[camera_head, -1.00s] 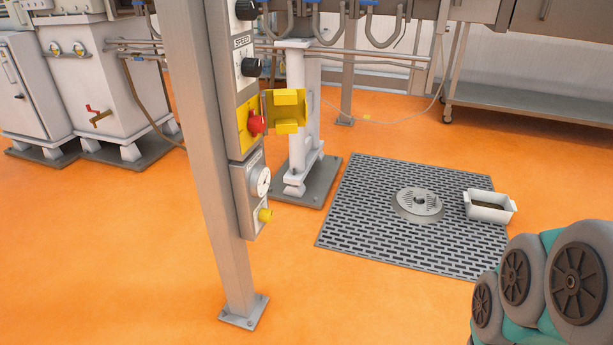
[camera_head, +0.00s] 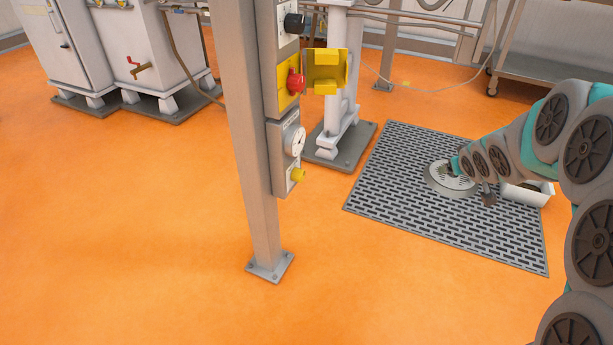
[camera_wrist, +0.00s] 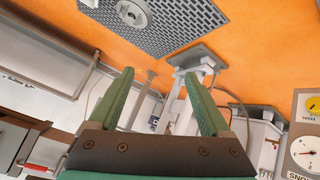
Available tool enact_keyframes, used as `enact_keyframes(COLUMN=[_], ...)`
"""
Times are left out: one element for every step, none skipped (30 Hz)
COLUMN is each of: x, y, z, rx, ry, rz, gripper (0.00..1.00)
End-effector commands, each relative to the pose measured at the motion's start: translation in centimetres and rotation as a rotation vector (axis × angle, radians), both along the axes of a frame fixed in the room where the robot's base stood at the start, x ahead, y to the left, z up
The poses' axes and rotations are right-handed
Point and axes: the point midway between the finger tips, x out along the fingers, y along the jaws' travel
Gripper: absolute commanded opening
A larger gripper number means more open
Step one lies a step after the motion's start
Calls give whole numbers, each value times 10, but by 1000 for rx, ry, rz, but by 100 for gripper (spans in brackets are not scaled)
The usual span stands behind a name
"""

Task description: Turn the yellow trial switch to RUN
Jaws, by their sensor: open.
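The yellow trial switch (camera_head: 298,174) is a small knob at the bottom of the control panel on the grey post. In the wrist view the yellow switch (camera_wrist: 312,103) is at the far right edge, partly cut off, on a white plate with lettering. Its setting cannot be read. My gripper (camera_wrist: 161,73) is open, with two green fingers apart and nothing between them. It is apart from the switch, which lies to the right of the fingers in the wrist view. In the head view my arm reaches in from the right over the floor grating; its fingers are unclear there.
Above the switch are a round dial (camera_head: 298,141), a red knob (camera_head: 295,82) beside an open yellow guard (camera_head: 326,70), and a black knob (camera_head: 294,23). The grey post (camera_head: 254,170) stands beside them. Orange floor in front is clear.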

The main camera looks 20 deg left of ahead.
Motion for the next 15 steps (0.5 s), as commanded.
enact_keyframes(x=[19,30,43,52,61,70,77,82,88,92,95,98,98,98,97], y=[15,25,39,49,60,75,87,98,113,125,137,152,163,175,190], z=[-7,-9,-13,-15,-16,-21,-24,-27,-33,-37,-39,-46,-50,-55,-62], rx=[14,22,38,49,64,81,98,113,138,155,176,203,226,247,280], ry=[-33,-55,-85,-107,-131,-155,-175,-191,-212,-227,-245,-262,-274,-285,-296], rz=[51,83,130,162,198,243,280,314,363,398,436,484,521,558,607], gripper=[82,82,82,82,82,82,82,82,82,82,82,82,82,82,82])
